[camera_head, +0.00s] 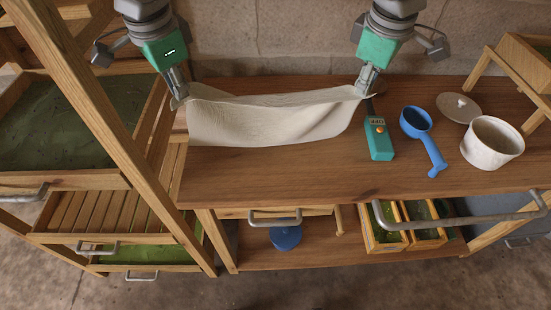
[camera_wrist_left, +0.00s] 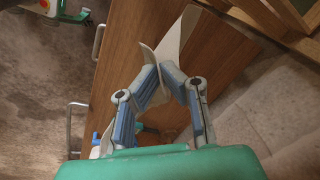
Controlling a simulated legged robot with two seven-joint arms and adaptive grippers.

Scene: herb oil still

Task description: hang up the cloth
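A cream cloth (camera_head: 270,117) is stretched between my two grippers at the back of the wooden bench, its lower edge sagging over the bench top. My left gripper (camera_head: 179,93) is shut on its upper left corner. In the left wrist view the fingertips (camera_wrist_left: 160,72) pinch the cloth (camera_wrist_left: 168,44), part of which is hidden behind the fingers. My right gripper (camera_head: 366,84) is shut on its upper right corner. A grey metal rail (camera_head: 460,220) runs along the bench's front right edge with nothing on it.
A wooden rack (camera_head: 90,85) rises at left. The bench's front left is clear.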

